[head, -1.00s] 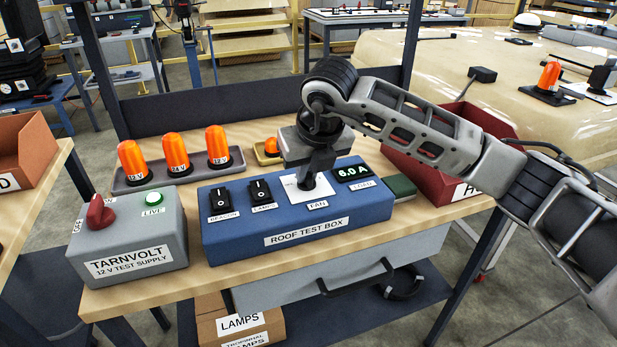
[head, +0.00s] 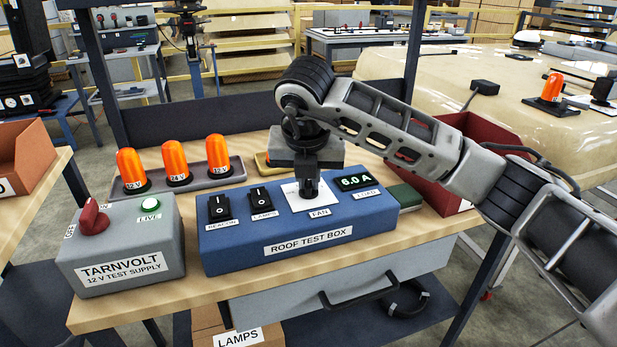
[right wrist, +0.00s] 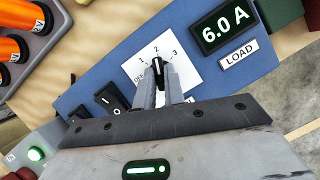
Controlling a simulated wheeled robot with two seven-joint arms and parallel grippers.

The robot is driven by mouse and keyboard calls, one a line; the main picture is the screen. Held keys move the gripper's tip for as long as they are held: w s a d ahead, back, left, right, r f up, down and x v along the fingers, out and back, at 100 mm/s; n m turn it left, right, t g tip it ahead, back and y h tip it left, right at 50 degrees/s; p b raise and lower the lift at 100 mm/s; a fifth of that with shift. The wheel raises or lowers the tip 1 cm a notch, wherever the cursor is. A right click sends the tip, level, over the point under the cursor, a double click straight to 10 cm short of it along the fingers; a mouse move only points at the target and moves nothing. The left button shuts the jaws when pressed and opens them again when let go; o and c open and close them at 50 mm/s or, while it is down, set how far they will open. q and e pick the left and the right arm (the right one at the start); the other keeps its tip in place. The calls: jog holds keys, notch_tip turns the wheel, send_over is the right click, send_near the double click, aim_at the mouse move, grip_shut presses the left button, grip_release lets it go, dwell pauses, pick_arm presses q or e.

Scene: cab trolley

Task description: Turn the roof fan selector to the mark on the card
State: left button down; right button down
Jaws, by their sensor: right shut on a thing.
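The roof test box (head: 240,255) is blue and stands on the bench, its roof fan selector on a white card (head: 291,195) above the FAN label. In the right wrist view the selector (right wrist: 158,66) is a small black knob with a white line. The card (right wrist: 184,82) carries OFF, 1, 2 and 3 around it, and the line points up at about the 2. My right gripper (head: 308,192) reaches down over the card; in the wrist view its fingers (right wrist: 160,84) are shut on the knob. They hide its lower part. My left gripper is out of view.
BEACON (head: 219,207) and LAMPS (head: 261,197) switches sit left of the card. The LOAD display (head: 356,181) reads 6.0 A. A grey TARNVOLT supply (head: 125,245) with a red knob and lit green lamp stands left. Orange lamps (head: 175,161) stand behind; a red bin (head: 420,165) is right.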

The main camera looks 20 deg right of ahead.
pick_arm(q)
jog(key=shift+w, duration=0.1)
pick_arm(e)
jog(key=c, duration=1.5)
grip_release()
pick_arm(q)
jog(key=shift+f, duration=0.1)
pick_arm(e)
jog(key=shift+r, duration=0.15)
pick_arm(q)
jog(key=shift+p, duration=0.45)
pick_arm(e)
jog(key=v, duration=1.5)
jog(key=shift+s+r, duration=0.2)
jog(key=shift+r, duration=0.1)
